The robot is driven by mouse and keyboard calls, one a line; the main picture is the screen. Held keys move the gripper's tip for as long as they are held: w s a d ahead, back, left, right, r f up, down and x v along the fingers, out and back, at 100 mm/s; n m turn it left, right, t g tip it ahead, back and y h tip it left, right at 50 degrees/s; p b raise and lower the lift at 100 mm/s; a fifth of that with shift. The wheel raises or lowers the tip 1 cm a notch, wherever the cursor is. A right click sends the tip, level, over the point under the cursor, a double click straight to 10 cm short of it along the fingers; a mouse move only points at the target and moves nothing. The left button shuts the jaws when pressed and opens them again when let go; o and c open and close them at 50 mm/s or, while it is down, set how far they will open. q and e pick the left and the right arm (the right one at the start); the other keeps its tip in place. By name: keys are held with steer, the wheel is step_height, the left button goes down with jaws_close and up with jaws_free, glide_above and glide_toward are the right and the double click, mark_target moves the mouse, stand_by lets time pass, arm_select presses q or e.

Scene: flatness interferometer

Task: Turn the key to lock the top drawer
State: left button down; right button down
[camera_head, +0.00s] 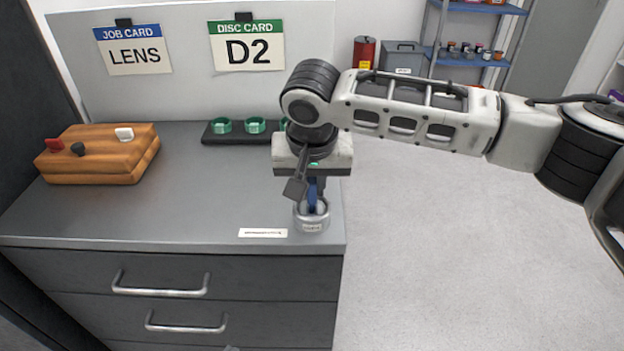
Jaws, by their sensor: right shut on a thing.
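My right gripper (311,195) points down over the front right corner of the cabinet top. It is shut on a slim blue piece (312,188), which may be the key; its lower end is inside or just over a small round metal cup (311,224). I cannot tell whether the piece touches the cup's bottom. The top drawer (235,277) is the upper dark front below the cabinet top, with a bar handle (160,292), and looks closed. I cannot make out a keyhole.
On the cabinet top (190,200) are a wooden block with coloured knobs (97,160) at left and a dark rack with green rings (237,138) at the back. A pale label (263,233) lies near the front edge. The middle is clear. A board with two cards (190,85) stands behind.

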steer(key=shift+f, duration=0.75)
stand_by(0.3)
steer(key=shift+r+n+p, duration=0.15)
steer(key=shift+n+p, duration=0.15)
steer(key=shift+s+n+y+p, duration=0.1)
steer(key=shift+n+y+p, duration=0.3)
steer(key=shift+n+p, duration=0.7)
steer(key=shift+n, duration=0.3)
